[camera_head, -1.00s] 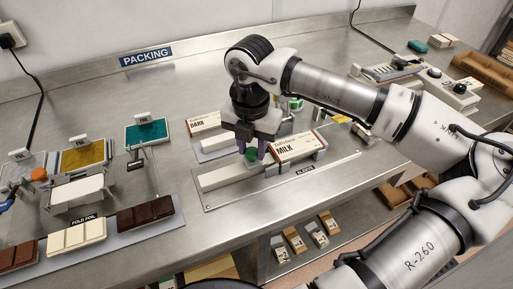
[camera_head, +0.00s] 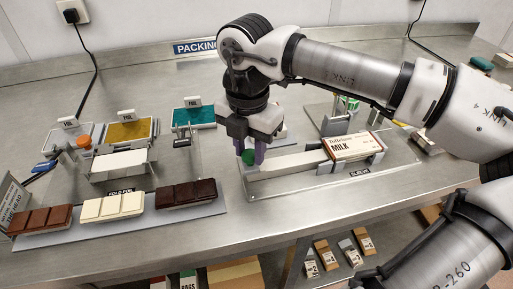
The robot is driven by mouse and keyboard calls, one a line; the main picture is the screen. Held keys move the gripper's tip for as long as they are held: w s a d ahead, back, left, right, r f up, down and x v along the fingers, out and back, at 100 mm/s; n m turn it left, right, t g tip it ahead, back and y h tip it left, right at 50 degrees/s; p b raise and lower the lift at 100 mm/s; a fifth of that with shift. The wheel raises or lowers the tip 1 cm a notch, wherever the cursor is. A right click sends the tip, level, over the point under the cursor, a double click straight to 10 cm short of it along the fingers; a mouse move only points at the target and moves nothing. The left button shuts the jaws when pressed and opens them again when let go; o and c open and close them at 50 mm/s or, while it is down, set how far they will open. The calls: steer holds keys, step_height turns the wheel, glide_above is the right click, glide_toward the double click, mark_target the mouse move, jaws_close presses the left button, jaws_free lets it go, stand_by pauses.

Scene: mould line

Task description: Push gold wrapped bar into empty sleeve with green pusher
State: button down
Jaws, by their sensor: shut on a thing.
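My gripper (camera_head: 252,152), pointing down with purple fingers, is shut on the green pusher (camera_head: 248,158). Only the pusher's green knob shows clearly; its lower part is hidden. It is at the left end of a long pale guide track (camera_head: 292,164). A sleeve marked MILK (camera_head: 352,146), cream with a brown edge, lies in the holder at the track's right end, apart from my gripper. No gold wrapped bar shows; the sleeve's inside is hidden from this view.
A metal plate labelled SLEEVE (camera_head: 395,168) carries the track. Behind it, my arm hides part of a second station. At left are foil trays (camera_head: 130,131), a white fold foil pad (camera_head: 118,164) and several unwrapped bars (camera_head: 120,204) on a grey tray. Small boxes stand on a lower shelf.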

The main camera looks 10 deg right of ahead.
mark_target(247, 154)
steer(key=shift+a, duration=0.15)
steer(key=c, duration=1.1)
jaws_free()
steer(key=shift+a, duration=0.2)
steer(key=shift+o, duration=0.2)
steer(key=shift+d, duration=0.1)
steer(key=shift+r, duration=0.1)
steer(key=shift+r+p, duration=0.3)
steer(key=shift+r, duration=0.1)
step_height(247, 154, up, 7)
steer(key=p, duration=0.3)
steer(key=shift+f+p, duration=0.15)
steer(key=shift+p, duration=0.15)
